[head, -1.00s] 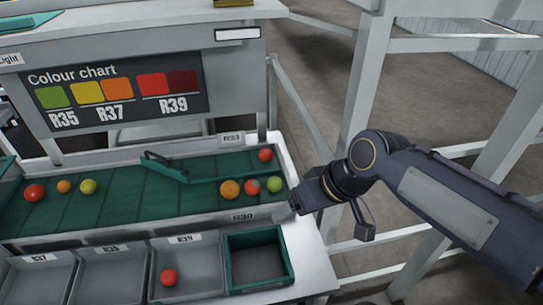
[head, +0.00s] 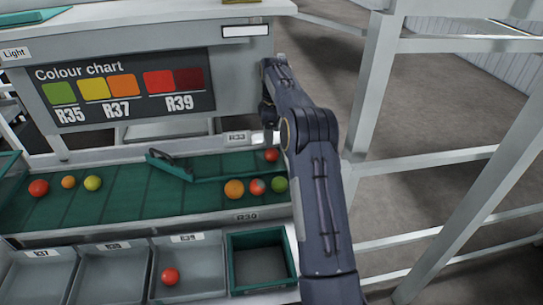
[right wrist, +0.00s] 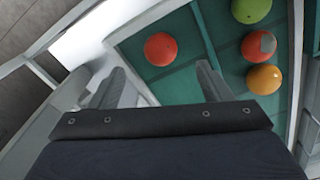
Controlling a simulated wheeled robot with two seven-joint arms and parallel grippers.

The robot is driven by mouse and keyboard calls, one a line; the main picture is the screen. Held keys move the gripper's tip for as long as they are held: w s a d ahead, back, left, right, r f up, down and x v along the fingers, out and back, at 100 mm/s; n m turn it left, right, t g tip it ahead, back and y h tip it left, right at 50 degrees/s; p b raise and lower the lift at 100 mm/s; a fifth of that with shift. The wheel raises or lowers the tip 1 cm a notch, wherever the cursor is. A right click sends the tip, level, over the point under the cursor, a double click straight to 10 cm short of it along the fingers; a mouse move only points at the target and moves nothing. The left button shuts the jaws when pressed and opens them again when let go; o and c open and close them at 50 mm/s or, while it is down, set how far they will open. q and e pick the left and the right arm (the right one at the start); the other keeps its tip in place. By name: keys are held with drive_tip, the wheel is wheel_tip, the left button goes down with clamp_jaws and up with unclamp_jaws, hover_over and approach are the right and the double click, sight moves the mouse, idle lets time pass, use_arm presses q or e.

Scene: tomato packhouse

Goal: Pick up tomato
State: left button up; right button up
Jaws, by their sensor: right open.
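A red tomato (head: 272,155) lies at the back right end of the green belt. It also shows in the right wrist view (right wrist: 160,48), ahead of the fingers and between their lines. My right gripper (head: 264,137) is just above and behind it in the head view; its open, empty fingers also show in the right wrist view (right wrist: 158,85). An orange tomato (head: 234,189), a red one with a grey-green patch (head: 257,187) and a green one (head: 279,184) lie in front. A red (head: 38,188), an orange (head: 68,182) and a yellow-green tomato (head: 92,183) lie at left. My left gripper is out of view.
A green diverter bar (head: 168,164) crosses the belt (head: 140,190). Grey bins stand in front; the R39 bin (head: 211,255) holds a red tomato (head: 170,277). A green-rimmed crate (head: 232,262) is empty. A colour chart (head: 125,90) stands behind, a white frame (head: 362,130) at right.

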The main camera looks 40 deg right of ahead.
sight(271, 150)
drive_tip(key=shift+w+d+f, duration=0.1)
drive_tip(key=shift+f, duration=0.35)
drive_tip(key=f, duration=0.7)
drive_tip(key=shift+w+a+f+p, duration=0.1)
drive_tip(key=shift+a+f+p, duration=0.1)
drive_tip(key=shift+a+p, duration=0.15)
drive_tip(key=c, duration=0.8)
